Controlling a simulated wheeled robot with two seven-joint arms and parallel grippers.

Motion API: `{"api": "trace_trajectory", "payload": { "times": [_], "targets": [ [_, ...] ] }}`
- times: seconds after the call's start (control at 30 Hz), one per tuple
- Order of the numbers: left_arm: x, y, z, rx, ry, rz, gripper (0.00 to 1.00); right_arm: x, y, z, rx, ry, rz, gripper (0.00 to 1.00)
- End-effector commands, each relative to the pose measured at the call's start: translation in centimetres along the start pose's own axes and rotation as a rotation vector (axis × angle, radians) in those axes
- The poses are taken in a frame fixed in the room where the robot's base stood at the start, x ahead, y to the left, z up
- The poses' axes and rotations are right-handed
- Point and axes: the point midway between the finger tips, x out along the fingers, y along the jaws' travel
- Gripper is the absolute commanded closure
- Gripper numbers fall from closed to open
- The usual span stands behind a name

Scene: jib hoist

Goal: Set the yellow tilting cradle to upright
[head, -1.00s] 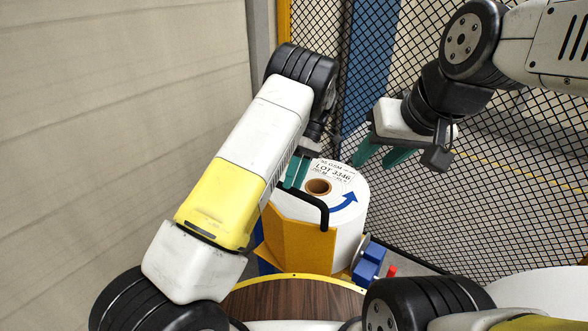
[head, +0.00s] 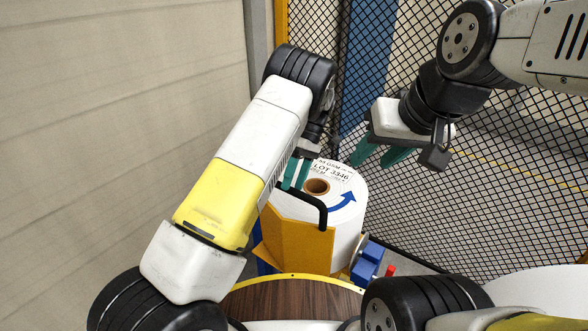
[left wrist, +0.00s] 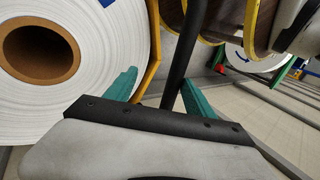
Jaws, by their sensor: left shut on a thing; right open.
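The yellow tilting cradle (head: 298,243) stands beyond the brown round top and carries a white roll (head: 347,215). The roll's printed end face, with its brown core (head: 317,187) and blue arrow, faces up toward the head camera. A black bar handle (head: 322,213) rises from the cradle's edge. My left gripper (head: 297,174) is shut on this handle. In the left wrist view the green fingers (left wrist: 152,92) flank the black handle (left wrist: 178,50), beside the roll's end face. My right gripper (head: 382,154) is open and empty, up and right of the roll.
A black mesh fence (head: 480,190) stands behind and to the right. A pale wall (head: 120,130) closes the left side. A brown round top with a yellow rim (head: 295,300) is in front. A blue part (head: 367,262) and a red knob (head: 390,270) sit right of the cradle.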

Motion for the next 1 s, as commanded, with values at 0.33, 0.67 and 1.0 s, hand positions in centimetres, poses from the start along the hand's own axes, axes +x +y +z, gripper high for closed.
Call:
{"api": "trace_trajectory", "payload": {
  "times": [0.33, 0.67, 1.0],
  "targets": [
    [-4.6, 0.3, 0.0, 0.002, 0.003, 0.011, 0.57, 0.0, 0.0, 0.0, 0.000, 0.000, 0.000, 0.58],
    [-7.7, 0.1, 0.1, 0.001, 0.001, 0.003, 0.57, 0.0, 0.0, 0.0, 0.000, 0.000, 0.000, 0.58],
    [-7.9, -0.1, 0.0, 0.001, -0.001, 0.003, 0.57, 0.0, 0.0, 0.0, 0.000, 0.000, 0.000, 0.58]
  ]
}}
